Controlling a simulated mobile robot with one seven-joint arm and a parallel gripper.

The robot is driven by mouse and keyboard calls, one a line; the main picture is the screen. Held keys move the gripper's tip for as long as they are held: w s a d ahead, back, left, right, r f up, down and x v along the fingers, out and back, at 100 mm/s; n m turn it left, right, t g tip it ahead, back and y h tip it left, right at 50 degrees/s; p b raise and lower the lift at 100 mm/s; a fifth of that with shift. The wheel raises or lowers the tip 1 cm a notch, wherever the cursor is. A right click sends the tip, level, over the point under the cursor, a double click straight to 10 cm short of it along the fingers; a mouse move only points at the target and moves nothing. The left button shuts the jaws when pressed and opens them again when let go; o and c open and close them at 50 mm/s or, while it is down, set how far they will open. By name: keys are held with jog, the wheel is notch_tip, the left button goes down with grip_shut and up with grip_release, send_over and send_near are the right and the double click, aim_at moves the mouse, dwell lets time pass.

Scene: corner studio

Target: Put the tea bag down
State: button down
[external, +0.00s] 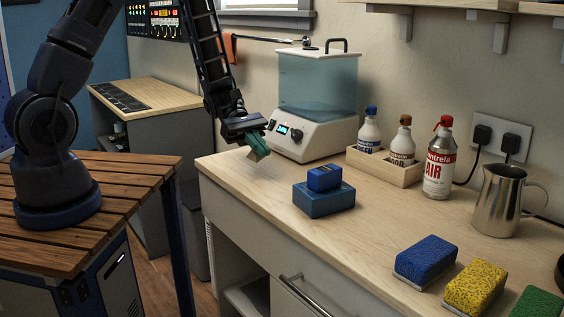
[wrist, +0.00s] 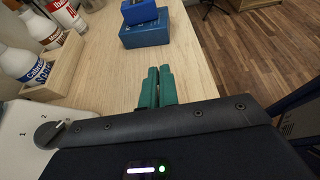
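My gripper (external: 258,149) hangs over the near left end of the wooden countertop (external: 245,195), its green fingers pointing down and to the right. A small beige piece, which looks like the tea bag (external: 257,156), shows at the fingertips, and the fingers are nearly together on it. In the wrist view the two green fingers of my gripper (wrist: 158,72) lie side by side with a thin gap. The tea bag cannot be made out there. It is above the counter; how far above is hard to tell.
A small blue box (external: 324,178) sits on a larger blue box (external: 323,200), right of my gripper. A water-tank machine (external: 305,137) stands behind. Bottles in a wooden tray (external: 398,172), a spray can (external: 438,160), a metal pitcher (external: 497,203) and sponges (external: 427,260) are farther right. The counter's front left is bare.

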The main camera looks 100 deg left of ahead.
aim_at(258, 160)
jog(key=shift+f, duration=2.05)
jog(key=shift+f, duration=0.1)
jog(key=c, duration=1.7)
grip_release()
